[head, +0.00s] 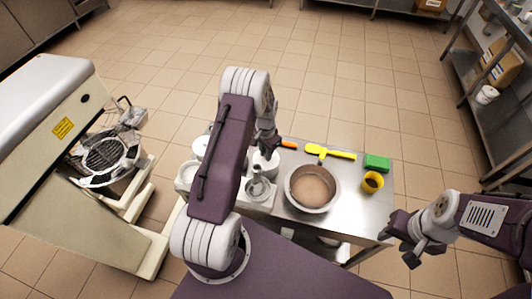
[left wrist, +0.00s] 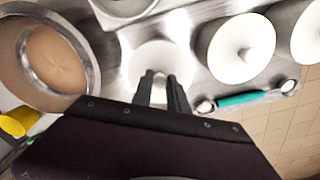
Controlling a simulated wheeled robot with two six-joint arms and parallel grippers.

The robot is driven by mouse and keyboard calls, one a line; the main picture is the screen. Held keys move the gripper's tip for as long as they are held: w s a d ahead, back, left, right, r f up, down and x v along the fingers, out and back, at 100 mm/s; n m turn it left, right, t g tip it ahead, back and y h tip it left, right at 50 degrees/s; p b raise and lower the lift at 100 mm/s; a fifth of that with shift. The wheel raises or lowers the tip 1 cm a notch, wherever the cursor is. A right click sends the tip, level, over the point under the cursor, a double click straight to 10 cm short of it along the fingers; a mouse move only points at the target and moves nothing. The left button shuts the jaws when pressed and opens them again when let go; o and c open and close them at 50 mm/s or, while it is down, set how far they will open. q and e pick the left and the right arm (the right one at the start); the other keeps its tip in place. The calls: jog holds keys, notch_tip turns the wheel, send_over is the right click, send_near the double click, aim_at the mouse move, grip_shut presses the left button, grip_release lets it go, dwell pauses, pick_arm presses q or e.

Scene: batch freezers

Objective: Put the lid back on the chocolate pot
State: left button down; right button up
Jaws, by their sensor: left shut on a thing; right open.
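My left gripper (left wrist: 162,82) is shut on the small knob of a white round lid (left wrist: 160,62). In the head view this lid (head: 265,163) shows below my left gripper (head: 268,143), partly hidden by the arm. Whether it touches anything beneath is unclear. An open steel pot (head: 258,188) stands right beside it, nearer to me; its rim shows at the top of the left wrist view (left wrist: 122,12). The contents are not clear, so I cannot tell if this is the chocolate pot. My right gripper (head: 399,248) is open and empty, off the table's right side.
A wide pan (head: 312,188) of brown mixture stands on the steel table. Other white lids (left wrist: 240,48) sit beside the held lid. A teal-handled tool (left wrist: 245,98), yellow spatula (head: 330,152), green sponge (head: 377,162) and yellow cup (head: 372,182) are around. A batch freezer (head: 50,130) stands left.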

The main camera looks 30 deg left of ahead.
dwell(0.8)
pick_arm(q)
jog(key=c, duration=0.7)
grip_release()
jog(key=shift+r+p, duration=0.65)
jog(key=shift+r, duration=0.1)
jog(key=shift+r+p, duration=2)
jog(key=shift+r, duration=0.75)
jog(key=shift+c, duration=0.5)
grip_shut()
